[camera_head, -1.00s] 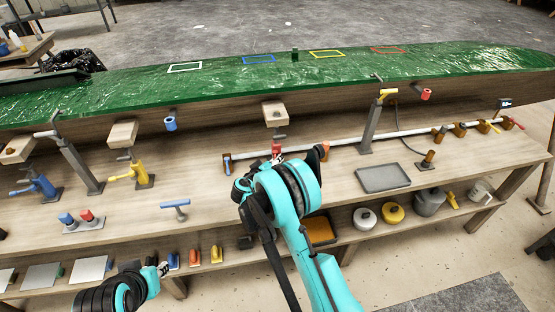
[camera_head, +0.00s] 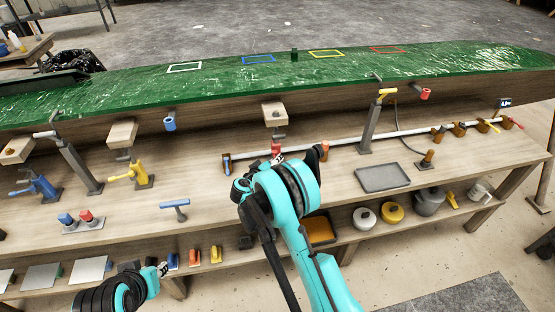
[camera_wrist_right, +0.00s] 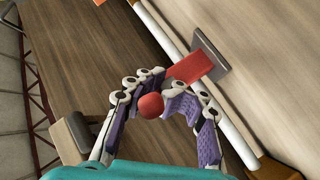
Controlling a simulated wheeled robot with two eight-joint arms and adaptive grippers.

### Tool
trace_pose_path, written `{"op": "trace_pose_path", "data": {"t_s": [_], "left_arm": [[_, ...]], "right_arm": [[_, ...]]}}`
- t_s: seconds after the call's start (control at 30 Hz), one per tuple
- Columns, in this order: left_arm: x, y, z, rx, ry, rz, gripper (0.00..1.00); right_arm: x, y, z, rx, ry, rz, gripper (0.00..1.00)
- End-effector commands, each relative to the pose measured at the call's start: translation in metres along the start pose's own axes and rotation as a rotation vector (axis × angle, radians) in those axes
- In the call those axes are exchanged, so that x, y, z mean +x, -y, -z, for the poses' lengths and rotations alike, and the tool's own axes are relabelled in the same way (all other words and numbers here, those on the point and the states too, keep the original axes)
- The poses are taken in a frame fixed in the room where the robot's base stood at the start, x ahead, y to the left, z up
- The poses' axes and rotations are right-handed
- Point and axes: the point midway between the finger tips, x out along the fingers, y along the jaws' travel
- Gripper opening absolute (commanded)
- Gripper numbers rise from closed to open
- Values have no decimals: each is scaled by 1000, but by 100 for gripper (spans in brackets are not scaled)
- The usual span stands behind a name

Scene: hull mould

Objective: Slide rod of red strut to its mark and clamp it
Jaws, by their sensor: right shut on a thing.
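The red strut (camera_head: 276,147) stands by the white rail on the bench, below a wooden pad (camera_head: 274,113) on a grey rod (camera_head: 279,136). In the right wrist view its red body (camera_wrist_right: 198,64) ends at a grey plate, and a red ball knob (camera_wrist_right: 151,105) shows between my fingers. My right gripper (camera_head: 277,159) is shut on the red strut's knobbed part; its fingers also show in the wrist view (camera_wrist_right: 168,90). My right wrist hides the strut's lower part in the head view. I cannot make out a mark on the rod. My left gripper (camera_head: 162,268) is low at the bench's front, its fingers too small to judge.
The green hull (camera_head: 220,85) overhangs the bench, with white, blue, yellow and red outlines on top. A white rail (camera_head: 345,142) runs along the bench. A grey post with a yellow handle (camera_head: 372,125) and a grey tray (camera_head: 384,178) are to the right. A yellow clamp (camera_head: 141,174) stands left.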

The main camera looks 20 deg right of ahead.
Motion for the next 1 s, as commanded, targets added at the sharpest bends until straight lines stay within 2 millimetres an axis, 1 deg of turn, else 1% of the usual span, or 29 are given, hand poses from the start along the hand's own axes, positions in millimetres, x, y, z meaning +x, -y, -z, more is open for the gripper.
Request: {"op": "trace_pose_path", "data": {"t_s": [0.03, 0.23, 0.27, 0.3, 0.67, 1.0], "left_arm": [[0, 0, 0, 0, 0, 0, 29], [0, 0, 0, 0, 0, 0, 29], [0, 0, 0, 0, 0, 0, 29], [0, 0, 0, 0, 0, 0, 29], [0, 0, 0, 0, 0, 0, 29], [0, 0, 0, 0, 0, 0, 29]], "right_arm": [[-3, 4, 2, 2, -7, 8, 0], [-3, 4, 3, 1, -8, 9, 0], [-3, 4, 3, 1, -8, 9, 25], [-3, 4, 3, 1, -8, 9, 29], [-4, 4, 3, 1, -8, 8, 29], [-27, 1, 0, 0, -6, 6, 29]]}}
